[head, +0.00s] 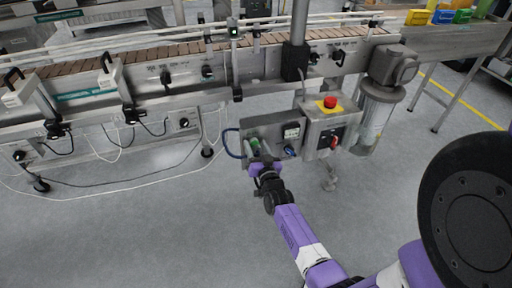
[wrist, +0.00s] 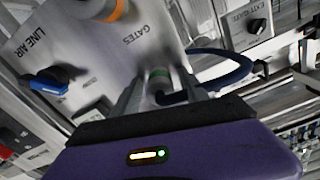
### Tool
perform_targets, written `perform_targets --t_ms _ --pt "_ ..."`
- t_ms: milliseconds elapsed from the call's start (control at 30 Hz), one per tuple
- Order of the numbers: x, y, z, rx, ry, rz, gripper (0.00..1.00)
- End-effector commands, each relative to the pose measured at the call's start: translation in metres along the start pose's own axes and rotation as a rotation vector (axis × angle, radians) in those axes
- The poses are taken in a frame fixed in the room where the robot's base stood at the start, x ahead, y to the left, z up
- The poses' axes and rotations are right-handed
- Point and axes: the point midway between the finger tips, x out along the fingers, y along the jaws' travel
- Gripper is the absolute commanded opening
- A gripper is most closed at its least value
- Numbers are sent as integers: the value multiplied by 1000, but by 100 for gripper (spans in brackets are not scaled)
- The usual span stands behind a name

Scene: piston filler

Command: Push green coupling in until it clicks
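The green coupling (head: 255,143) sits at the front of a grey metal panel (head: 272,124), just beyond my gripper (head: 262,163) in the head view. In the wrist view the green coupling (wrist: 158,72) shows beneath the word GATES, with a dark blue hose (wrist: 222,76) curving away to the right. My gripper's fingers (wrist: 160,80) stand apart on either side of the coupling and hose end, with gaps visible. I cannot tell whether the coupling is fully seated.
A blue valve handle (wrist: 50,80) lies by the LINE AIR label, left of the coupling. An orange-ringed fitting (wrist: 112,10) sits above. A box with a red emergency button (head: 328,103) stands right of the panel. A conveyor (head: 180,55) runs behind; the floor in front is clear.

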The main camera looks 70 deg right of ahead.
Motion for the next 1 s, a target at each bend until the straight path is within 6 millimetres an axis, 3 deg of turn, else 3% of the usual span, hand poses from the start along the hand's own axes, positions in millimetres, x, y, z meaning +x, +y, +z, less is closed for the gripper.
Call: perform_targets --t_ms 267,700,1000 --pt "-8 -1 1 2 -2 -1 52" --pt "-70 -1 0 1 -2 0 52" --pt "-78 0 0 0 1 0 52"
